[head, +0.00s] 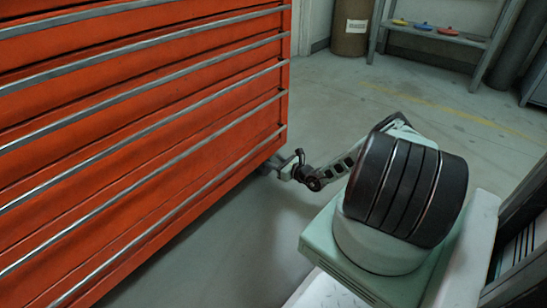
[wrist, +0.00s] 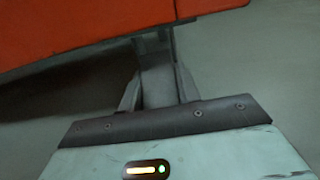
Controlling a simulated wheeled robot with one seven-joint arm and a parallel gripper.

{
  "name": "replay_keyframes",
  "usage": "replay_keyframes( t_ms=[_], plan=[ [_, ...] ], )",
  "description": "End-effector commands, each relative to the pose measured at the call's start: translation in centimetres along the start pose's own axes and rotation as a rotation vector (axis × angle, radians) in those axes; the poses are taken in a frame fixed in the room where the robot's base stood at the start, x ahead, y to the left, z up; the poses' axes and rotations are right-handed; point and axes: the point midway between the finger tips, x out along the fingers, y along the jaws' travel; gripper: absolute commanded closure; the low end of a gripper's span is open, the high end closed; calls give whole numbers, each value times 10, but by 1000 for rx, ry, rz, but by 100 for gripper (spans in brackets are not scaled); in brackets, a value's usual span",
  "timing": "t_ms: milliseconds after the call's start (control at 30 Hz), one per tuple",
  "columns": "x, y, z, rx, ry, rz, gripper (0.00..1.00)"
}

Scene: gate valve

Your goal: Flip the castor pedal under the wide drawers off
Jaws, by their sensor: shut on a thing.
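The wide drawers (head: 140,110) are an orange cabinet with long grey handle rails, filling the left of the head view. The cabinet's orange lower edge also crosses the top of the wrist view (wrist: 90,28). My gripper (head: 286,166) is low at the cabinet's near right bottom corner. In the wrist view, my gripper (wrist: 158,82) is shut on a grey piece under the cabinet's edge, which looks like the castor pedal (wrist: 156,70). Its far end is hidden under the cabinet, and I cannot tell its tilt. The castor wheel is not clearly visible.
The grey floor (head: 350,105) is open to the right of and behind the cabinet. A brown bin (head: 350,28) and a low grey shelf (head: 435,36) with several coloured discs stand at the back. A dark framed object (head: 520,240) stands at the right edge.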

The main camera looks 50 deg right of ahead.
Motion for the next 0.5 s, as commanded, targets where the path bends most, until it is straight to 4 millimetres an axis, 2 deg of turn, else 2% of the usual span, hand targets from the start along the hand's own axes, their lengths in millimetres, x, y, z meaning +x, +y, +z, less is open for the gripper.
replay_keyframes(
  t_ms=[33,500],
  plan=[
    [-2,0,10,0,32,1,100],
    [-8,1,15,1,288,2,100]
  ],
)
